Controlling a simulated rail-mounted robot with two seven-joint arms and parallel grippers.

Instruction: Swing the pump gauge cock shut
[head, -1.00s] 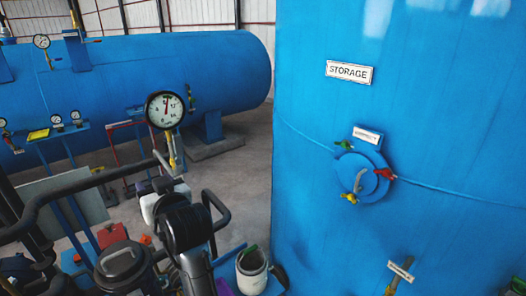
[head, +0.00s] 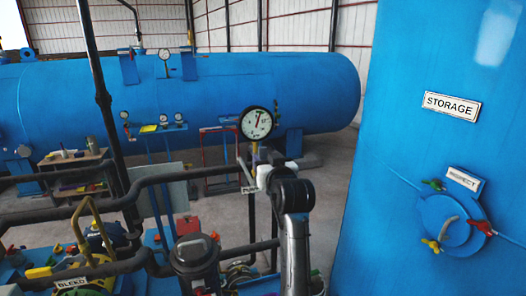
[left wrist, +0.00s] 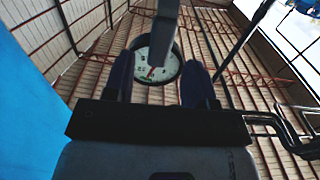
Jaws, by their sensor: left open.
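The pump gauge (head: 257,123) has a white round dial and a dark rim. It stands on a thin stem above the dark pipe, beside a PUMP label (head: 249,189). My left gripper (head: 257,160) is at the stem just below the dial and hides much of the cock there. In the left wrist view the dial (left wrist: 152,68) shows between the two dark, spread fingers (left wrist: 158,85). A grey bar (left wrist: 165,28) crosses in front of the dial; I cannot tell whether it is the cock's lever. Contact cannot be told. My right gripper is not in view.
A dark pipe (head: 165,179) runs left of the gauge. A BLEED label (head: 72,283) and yellow handle (head: 95,225) are at lower left. The blue storage tank (head: 400,150) fills the right, with an INSPECT hatch (head: 447,222). A horizontal blue vessel (head: 220,90) lies behind.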

